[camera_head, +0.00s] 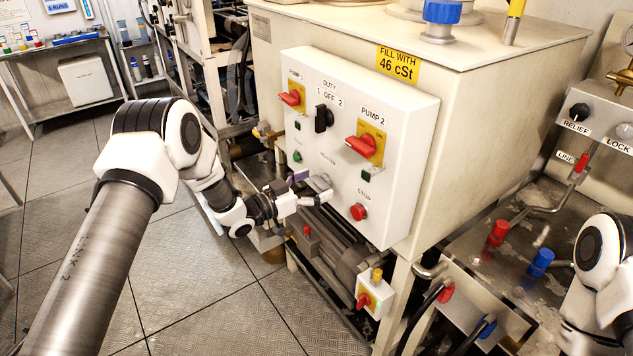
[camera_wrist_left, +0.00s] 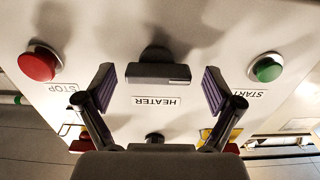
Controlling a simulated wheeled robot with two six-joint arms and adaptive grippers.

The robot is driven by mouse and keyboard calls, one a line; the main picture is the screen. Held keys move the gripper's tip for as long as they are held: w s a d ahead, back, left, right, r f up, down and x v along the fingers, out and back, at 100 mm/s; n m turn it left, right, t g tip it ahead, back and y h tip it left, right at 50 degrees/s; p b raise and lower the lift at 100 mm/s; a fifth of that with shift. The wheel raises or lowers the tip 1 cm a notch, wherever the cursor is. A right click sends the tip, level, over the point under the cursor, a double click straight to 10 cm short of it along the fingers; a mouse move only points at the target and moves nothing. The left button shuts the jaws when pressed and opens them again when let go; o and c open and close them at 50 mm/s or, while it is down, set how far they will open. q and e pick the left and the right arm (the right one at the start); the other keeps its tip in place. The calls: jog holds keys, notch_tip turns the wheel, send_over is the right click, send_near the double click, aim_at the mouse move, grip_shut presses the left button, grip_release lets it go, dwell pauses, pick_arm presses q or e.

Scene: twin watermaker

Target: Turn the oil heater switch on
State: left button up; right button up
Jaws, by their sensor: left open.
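The heater switch is a grey knob (camera_wrist_left: 158,73) above the upside-down HEATER label (camera_wrist_left: 157,101) in the left wrist view. In the head view the knob (camera_head: 319,182) is on the lower part of the white control panel (camera_head: 410,125), partly hidden by my gripper. My left gripper (camera_head: 309,189) is open, with purple finger pads on either side of the knob. The left wrist view shows the same gripper (camera_wrist_left: 158,82), with visible gaps between the knob and both pads. My right arm shows at the right edge, but its gripper is out of view.
A red STOP button (camera_head: 358,212) and a green START button (camera_head: 297,156) flank the heater switch. Above are a black duty knob (camera_head: 323,118) and a red-handled PUMP 2 switch (camera_head: 362,146). A pump motor and a small switch box (camera_head: 374,296) sit below. Floor is clear at left.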

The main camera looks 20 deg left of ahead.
pick_arm(q)
jog(key=shift+s+r, duration=0.2)
jog(key=shift+w+f, duration=0.1)
jog(key=shift+w, duration=0.05)
jog(key=c, duration=1.1)
jog(key=shift+c, duration=0.2)
jog(key=m+b, duration=0.4)
jog(key=m, duration=0.1)
jog(key=shift+f, duration=0.15)
jog(key=m+b, duration=0.4)
jog(key=shift+d+m, duration=0.1)
jog(key=shift+m, duration=0.3)
jog(key=m+b, duration=0.5)
jog(key=shift+d+f+b, duration=0.1)
jog(key=shift+f+b, duration=0.05)
jog(key=shift+b, duration=0.15)
jog(key=shift+s+m+b, duration=0.2)
jog(key=shift+m+b, duration=1.35)
jog(key=shift+m, duration=0.05)
